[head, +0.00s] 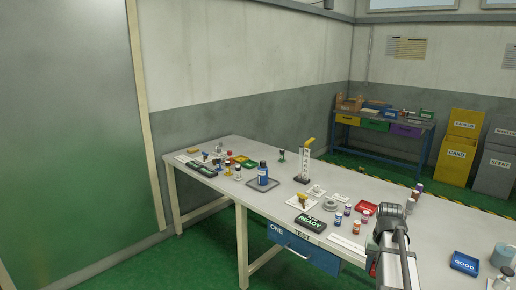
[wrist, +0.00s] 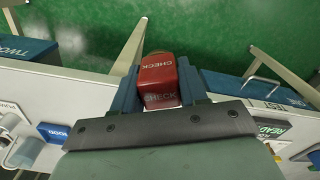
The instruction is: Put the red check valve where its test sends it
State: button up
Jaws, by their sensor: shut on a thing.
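The red check valve (wrist: 158,82) is a red block marked CHECK, between the two blue fingers of my gripper (wrist: 160,90) in the wrist view. My gripper is shut on it, near the table's front edge, with green floor behind it in that view. In the head view my arm hides most of the gripper, and only a sliver of red (head: 373,269) shows. A blue tray marked GOOD (head: 465,263) lies on the table at right; it also shows in the wrist view (wrist: 52,132). A red tray (head: 366,208) lies behind my arm, its label unreadable.
A dark READY plate (head: 309,222) and a TEST label (head: 302,237) are left of my arm. Drawer ONE (head: 303,252) is under the front edge; drawer TWO (wrist: 28,48) shows in the wrist view. Several small bottles (head: 347,211) stand near the red tray.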

jog(key=w+a+n, duration=0.1)
jog(key=a+n, duration=0.1)
jog(key=a, duration=1)
jog(key=w+a+n, duration=0.2)
jog(key=a, duration=0.9)
jog(key=shift+w+a, duration=0.25)
jog(key=shift+a, duration=0.15)
jog(key=shift+f, duration=0.1)
